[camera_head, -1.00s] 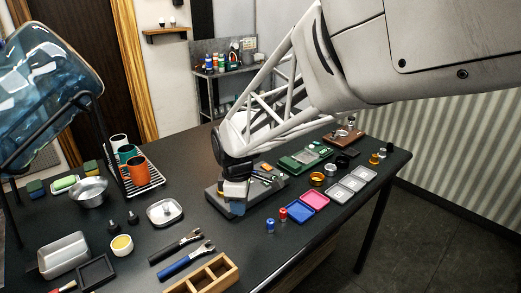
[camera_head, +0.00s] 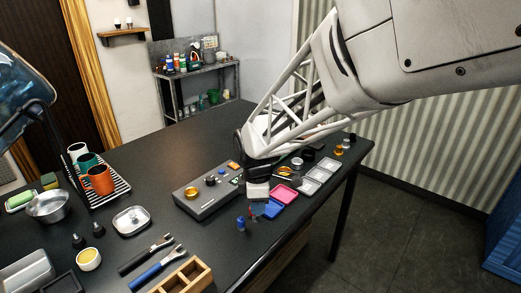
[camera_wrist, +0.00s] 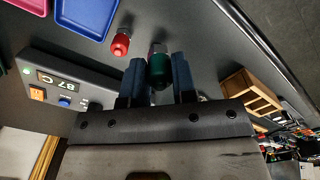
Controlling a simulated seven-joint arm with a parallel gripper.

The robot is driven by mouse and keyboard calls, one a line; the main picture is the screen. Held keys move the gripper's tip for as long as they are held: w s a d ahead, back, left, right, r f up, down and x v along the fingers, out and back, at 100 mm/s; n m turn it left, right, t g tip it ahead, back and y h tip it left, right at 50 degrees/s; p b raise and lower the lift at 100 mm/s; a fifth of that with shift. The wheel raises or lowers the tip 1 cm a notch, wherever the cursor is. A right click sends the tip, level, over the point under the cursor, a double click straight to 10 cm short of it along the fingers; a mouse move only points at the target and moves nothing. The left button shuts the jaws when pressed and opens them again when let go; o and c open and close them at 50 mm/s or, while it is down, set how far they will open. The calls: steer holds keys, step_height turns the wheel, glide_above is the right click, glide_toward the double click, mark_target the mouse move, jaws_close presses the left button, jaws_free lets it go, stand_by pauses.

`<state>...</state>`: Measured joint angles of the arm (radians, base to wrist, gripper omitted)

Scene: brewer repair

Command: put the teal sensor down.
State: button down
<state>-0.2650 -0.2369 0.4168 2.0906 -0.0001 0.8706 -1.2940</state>
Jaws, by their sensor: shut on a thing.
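The teal sensor (camera_wrist: 158,68), dark green and capped, is between the two blue fingers of my gripper (camera_wrist: 160,78) in the wrist view. My gripper is shut on it. In the head view my gripper (camera_head: 257,206) points down over the table, just right of the grey brewer (camera_head: 207,205) and near the trays. The sensor is hidden there. I cannot tell whether it touches the table.
A red sensor (camera_wrist: 121,43) stands close beside the held one. A blue sensor (camera_head: 241,224) stands in front. A blue tray (camera_wrist: 85,16), a pink tray (camera_head: 285,194) and grey trays (camera_head: 320,172) lie nearby. A wooden box (camera_wrist: 250,96) is on the other side.

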steer(key=s+d+f, duration=0.1)
steer(key=d, duration=0.9)
steer(key=shift+s+d+f, duration=0.25)
steer(key=shift+d+f, duration=0.1)
steer(key=shift+d, duration=0.05)
steer(key=shift+w, duration=0.1)
glide_above(283, 196)
steer(key=shift+w+f, duration=0.15)
steer(key=shift+f, duration=0.6)
steer(key=shift+f, duration=0.1)
steer(key=shift+f, duration=1.65)
steer(key=shift+f, duration=0.15)
steer(key=c, duration=0.9)
jaws_free()
